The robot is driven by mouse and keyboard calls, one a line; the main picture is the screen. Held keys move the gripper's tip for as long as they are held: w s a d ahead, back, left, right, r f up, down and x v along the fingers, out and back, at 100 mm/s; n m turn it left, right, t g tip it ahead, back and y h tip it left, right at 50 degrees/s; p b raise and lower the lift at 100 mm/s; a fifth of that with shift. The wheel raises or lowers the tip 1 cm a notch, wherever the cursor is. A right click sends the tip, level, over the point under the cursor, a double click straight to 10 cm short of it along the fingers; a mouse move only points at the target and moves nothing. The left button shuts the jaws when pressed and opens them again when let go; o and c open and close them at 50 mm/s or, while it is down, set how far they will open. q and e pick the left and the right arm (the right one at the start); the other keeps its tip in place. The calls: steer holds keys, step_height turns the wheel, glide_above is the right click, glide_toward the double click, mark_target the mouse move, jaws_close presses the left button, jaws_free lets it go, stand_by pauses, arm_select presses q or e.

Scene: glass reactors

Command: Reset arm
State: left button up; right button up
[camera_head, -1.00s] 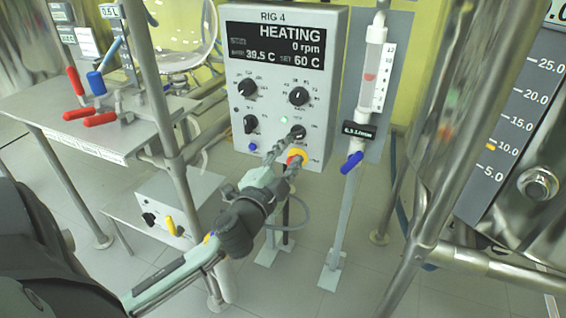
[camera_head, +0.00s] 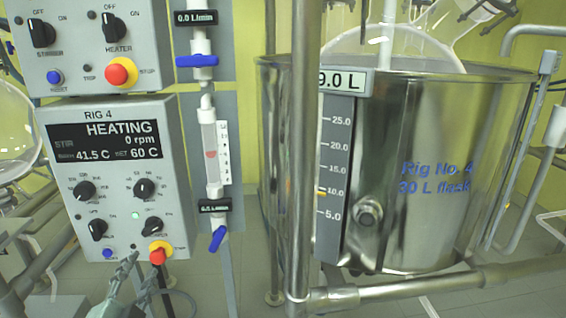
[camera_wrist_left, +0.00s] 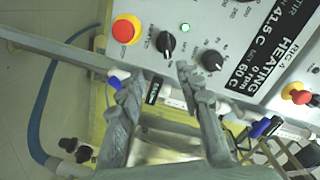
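My left gripper (camera_head: 136,280) shows at the bottom left of the head view, just below and in front of the Rig 4 control box (camera_head: 178,130). In the left wrist view my left gripper (camera_wrist_left: 157,80) has its two fingers apart, with nothing between them. The lower right knob (camera_head: 152,225) and the red stop button on its yellow ring (camera_head: 158,252) are clear of the fingers. The box display (camera_head: 103,142) reads HEATING, 0 rpm, 41.5 C, set 60 C, and a green light (camera_head: 135,215) is lit. My right gripper is not in view.
A flow meter with a blue valve (camera_head: 218,238) stands right of the box. A steel bath (camera_head: 430,220) marked Rig No. 4 fills the right, behind a vertical frame post (camera_head: 302,190) and a horizontal pipe (camera_head: 420,288). Another control box (camera_head: 85,45) sits above.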

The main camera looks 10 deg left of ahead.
arm_select(q)
steer(key=s+f+n+g, duration=0.3)
steer(key=s+f+g, duration=0.1)
steer(key=f, duration=0.7)
steer(key=s+f+n+g, duration=0.3)
steer(key=f+g, duration=0.1)
steer(key=f, duration=0.7)
steer(key=s+d+f+g+h, duration=0.1)
steer(key=s+d+f+g, duration=0.2)
steer(key=s+f, duration=0.2)
steer(key=s+d+f+n+g+h, duration=0.1)
steer(key=s+d+f+g+h, duration=0.1)
steer(key=s+f, duration=0.3)
steer(key=shift+d+f+g, duration=0.4)
steer(key=shift+d+f, duration=0.05)
steer(key=shift+d, duration=0.25)
